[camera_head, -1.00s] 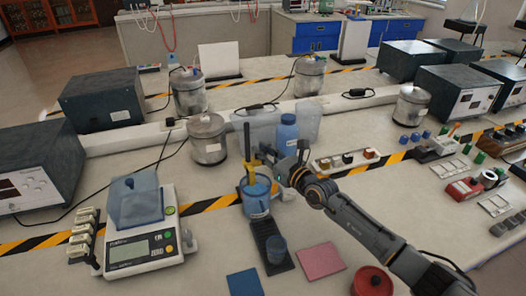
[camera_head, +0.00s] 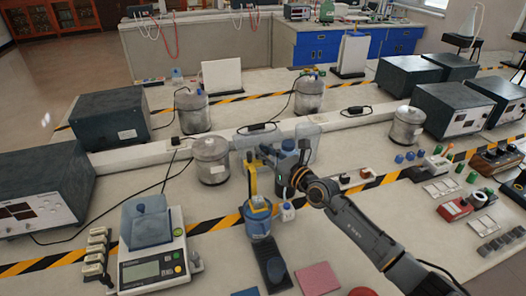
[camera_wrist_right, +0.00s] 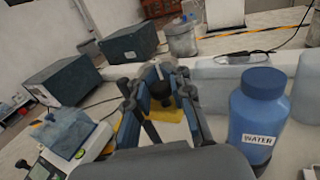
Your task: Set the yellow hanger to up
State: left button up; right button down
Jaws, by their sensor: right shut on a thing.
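The yellow hanger (camera_head: 252,182) stands upright above a blue cup (camera_head: 257,224) near the middle of the head view, and its lower end reaches the cup's rim. My right gripper (camera_head: 264,158) is shut on the upper part of the hanger. In the right wrist view the yellow piece (camera_wrist_right: 165,114) shows between my two fingers, with a dark knob-like part in front of it. The fingers hide part of the hanger. I cannot tell whether its lower end is inside the cup. My left gripper is not in view.
A blue bottle labelled WATER (camera_wrist_right: 262,112) stands close to the right of my gripper. A scale (camera_head: 152,262) is at the left, a metal canister (camera_head: 211,160) behind. A dark pad (camera_head: 272,266) and a pink pad (camera_head: 318,280) lie in front.

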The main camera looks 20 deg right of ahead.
jog(key=c, duration=1.7)
grip_release()
jog(key=shift+d+r, duration=0.1)
jog(key=shift+r, duration=0.1)
jog(key=shift+o, duration=0.9)
jog(key=shift+s, duration=0.1)
jog(key=shift+s+d+r, duration=0.15)
jog(key=shift+s, duration=0.2)
jog(key=shift+s+d+f, duration=0.15)
jog(key=shift+s+f, duration=0.1)
jog(key=shift+s, duration=0.05)
jog(key=v, duration=1.1)
jog(key=shift+r, duration=0.25)
jog(key=shift+s+d, duration=0.1)
